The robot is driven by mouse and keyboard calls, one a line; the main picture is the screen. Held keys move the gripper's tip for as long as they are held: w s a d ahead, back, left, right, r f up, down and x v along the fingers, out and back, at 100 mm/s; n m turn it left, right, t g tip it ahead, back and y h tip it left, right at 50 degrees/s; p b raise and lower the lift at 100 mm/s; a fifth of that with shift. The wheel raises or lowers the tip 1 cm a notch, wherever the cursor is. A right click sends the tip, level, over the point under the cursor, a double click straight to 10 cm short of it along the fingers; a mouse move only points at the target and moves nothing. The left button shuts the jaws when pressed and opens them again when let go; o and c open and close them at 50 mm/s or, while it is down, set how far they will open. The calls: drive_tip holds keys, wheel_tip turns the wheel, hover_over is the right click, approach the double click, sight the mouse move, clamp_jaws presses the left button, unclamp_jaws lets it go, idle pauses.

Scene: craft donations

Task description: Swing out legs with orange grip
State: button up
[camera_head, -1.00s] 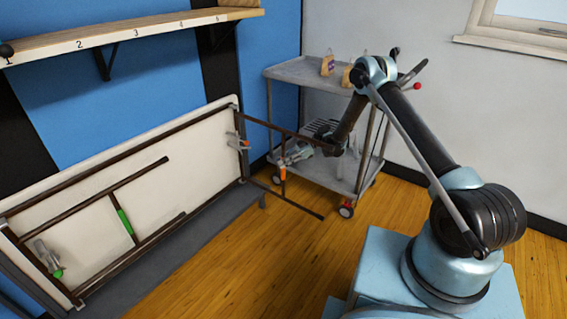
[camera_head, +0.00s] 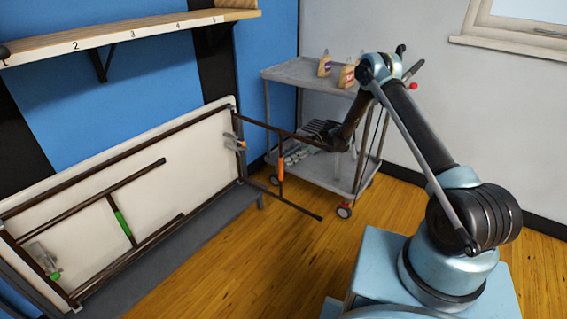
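A white folding table lies on its side, its pale underside (camera_head: 185,150) facing me. The dark legs with the orange grip (camera_head: 281,169) stand swung out from its right end, pointing right over the floor. The orange grip is on their upright crossbar. A grey brace with an orange part (camera_head: 238,143) sits near their hinge. The other legs, with a green grip (camera_head: 122,222), lie folded along the underside. My gripper (camera_head: 322,134) is to the right of the orange grip, near the upper leg's end and apart from the grip. Its fingers are too unclear to tell open from shut.
A grey wheeled cart (camera_head: 312,73) with bottles on top stands close behind my gripper and the swung-out legs. A wooden shelf (camera_head: 120,36) hangs above the table on the blue wall. The wooden floor (camera_head: 240,265) in front is clear.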

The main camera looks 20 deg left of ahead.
drive_tip(key=v, duration=0.7)
drive_tip(key=shift+w+d, duration=0.25)
drive_tip(key=shift+r, duration=0.1)
